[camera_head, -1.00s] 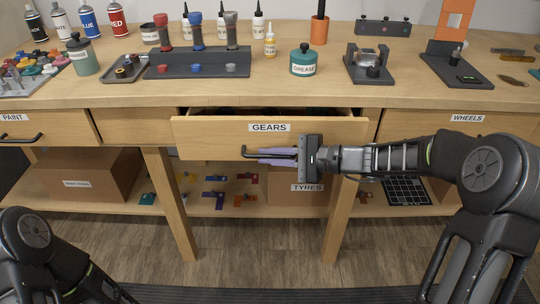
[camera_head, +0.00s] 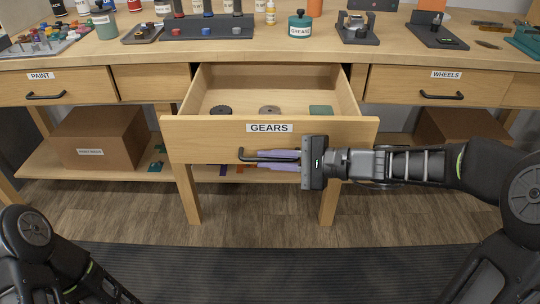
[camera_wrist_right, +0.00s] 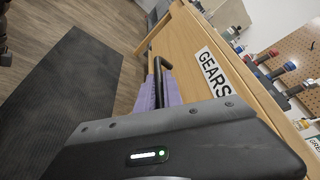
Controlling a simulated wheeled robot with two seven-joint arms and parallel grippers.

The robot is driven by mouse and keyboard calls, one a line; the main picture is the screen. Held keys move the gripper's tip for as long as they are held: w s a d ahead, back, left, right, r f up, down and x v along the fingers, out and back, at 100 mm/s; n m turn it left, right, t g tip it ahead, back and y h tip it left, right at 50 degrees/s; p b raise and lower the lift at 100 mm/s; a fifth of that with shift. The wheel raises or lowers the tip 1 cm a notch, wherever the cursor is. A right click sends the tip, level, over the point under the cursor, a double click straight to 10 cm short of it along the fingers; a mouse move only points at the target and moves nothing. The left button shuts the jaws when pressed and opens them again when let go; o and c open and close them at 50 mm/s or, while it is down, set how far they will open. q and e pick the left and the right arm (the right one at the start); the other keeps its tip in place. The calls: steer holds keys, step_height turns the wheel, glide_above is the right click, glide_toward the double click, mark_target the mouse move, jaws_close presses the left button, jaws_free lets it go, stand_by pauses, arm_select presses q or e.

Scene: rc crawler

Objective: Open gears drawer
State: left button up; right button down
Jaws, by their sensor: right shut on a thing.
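The gears drawer (camera_head: 220,130) is pulled well out of the workbench, and its inside shows in the head view. A dark gear (camera_head: 221,110), a tan gear (camera_head: 269,109) and a green block-like part (camera_head: 320,110) lie in it. My right gripper (camera_head: 272,159) is shut on the black drawer handle (camera_head: 246,156), its purple fingers around the bar below the GEARS label. The handle (camera_wrist_right: 158,75) also shows between the purple fingers in the right wrist view. My left arm is at the lower left of the head view; its gripper is out of frame.
The paint drawer (camera_head: 85,88) and the wheels drawer (camera_head: 405,85) are closed on either side. The bench top (camera_head: 260,47) holds a tool rack, a grease jar (camera_head: 300,25) and fixtures. A cardboard box (camera_head: 98,138) stands on the lower shelf. A dark mat (camera_head: 270,270) covers the floor in front.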

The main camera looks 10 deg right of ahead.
steer(key=shift+s, duration=0.35)
steer(key=c, duration=1.8)
jaws_free()
steer(key=shift+o, duration=0.2)
steer(key=p+v, duration=0.1)
steer(key=v, duration=0.6)
steer(key=shift+s+d, duration=0.2)
steer(key=shift+d, duration=0.15)
